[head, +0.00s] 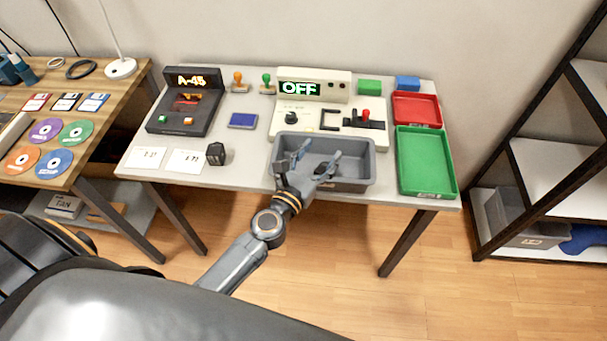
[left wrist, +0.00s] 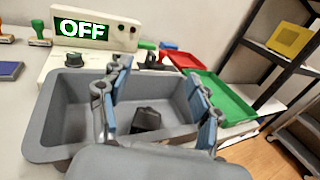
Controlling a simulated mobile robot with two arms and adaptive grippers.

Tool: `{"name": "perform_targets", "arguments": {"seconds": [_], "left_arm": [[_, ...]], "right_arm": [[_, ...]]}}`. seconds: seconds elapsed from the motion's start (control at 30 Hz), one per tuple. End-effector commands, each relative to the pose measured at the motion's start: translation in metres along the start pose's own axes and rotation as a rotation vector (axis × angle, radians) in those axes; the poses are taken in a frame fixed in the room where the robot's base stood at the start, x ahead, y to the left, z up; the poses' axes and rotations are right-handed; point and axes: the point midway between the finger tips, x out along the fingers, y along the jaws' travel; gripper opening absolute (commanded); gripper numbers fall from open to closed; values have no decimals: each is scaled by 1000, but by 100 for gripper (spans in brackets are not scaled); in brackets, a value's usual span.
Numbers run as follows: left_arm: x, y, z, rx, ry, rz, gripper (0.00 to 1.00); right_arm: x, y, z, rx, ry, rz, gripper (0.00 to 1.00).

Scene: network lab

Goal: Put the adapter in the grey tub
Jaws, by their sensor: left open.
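The grey tub (head: 362,183) sits at the front of the white table, and it also shows in the left wrist view (left wrist: 45,150). My left gripper (head: 318,156) is over the tub with its fingers spread. In the left wrist view the open fingers (left wrist: 160,88) hold nothing between them. A small black block (left wrist: 146,120), which looks like the adapter, lies on the tub floor below the fingers; the head view shows it partly behind the gripper (head: 320,168). Another dark block (head: 215,153) stands on the table left of the tub. My right gripper is not in view.
A control panel reading OFF (head: 314,92) stands behind the tub. A green tray (head: 452,190) and a red tray (head: 437,120) are to its right. Two white cards (head: 186,161) and a blue pad (head: 243,120) lie to its left. A shelf rack (head: 500,200) stands far right.

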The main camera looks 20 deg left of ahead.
Motion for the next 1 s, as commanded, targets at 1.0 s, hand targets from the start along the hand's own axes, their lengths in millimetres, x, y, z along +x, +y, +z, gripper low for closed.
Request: {"name": "perform_targets", "arguments": {"seconds": [1.0], "left_arm": [[-97, -2, -58, 269, 88, -32, 63]], "right_arm": [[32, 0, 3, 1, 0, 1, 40]]}}
